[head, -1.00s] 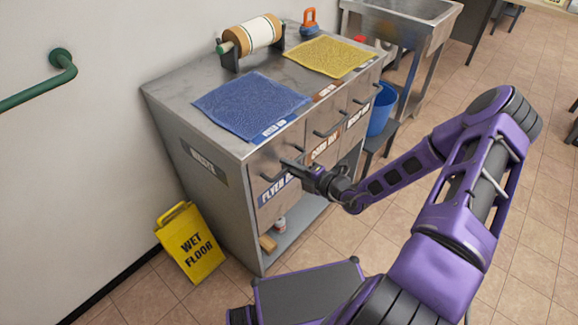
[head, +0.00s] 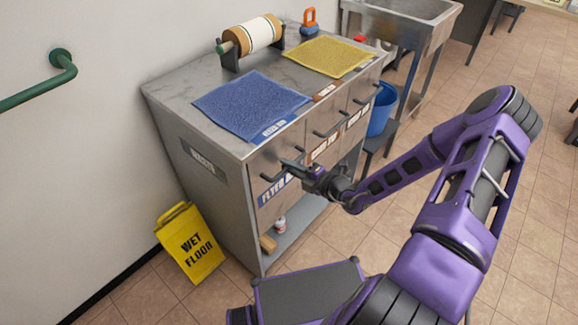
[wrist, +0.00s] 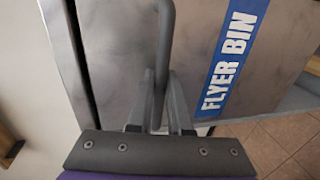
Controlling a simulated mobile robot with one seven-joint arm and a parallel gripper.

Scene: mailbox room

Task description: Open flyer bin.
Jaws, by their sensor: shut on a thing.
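The flyer bin (head: 266,201) is the nearest, left-hand front of the metal cabinet, with a blue "FLYER BIN" label that is partly hidden by my gripper in the head view. In the wrist view the flyer bin (wrist: 205,55) shows its grey metal face and the full label. Its dark bar handle (wrist: 165,45) runs down between my fingers. My gripper (head: 290,164) is at this handle, and in the wrist view my gripper (wrist: 161,85) is shut on it. The bin front looks closed or nearly flush with the cabinet.
Two more labelled fronts with handles (head: 326,133) sit to the right. A blue mat (head: 250,104), a yellow mat (head: 328,56) and a roll (head: 252,36) are on the cabinet top. A yellow wet floor sign (head: 190,243) stands at the left. A blue bucket (head: 381,110) is behind my arm.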

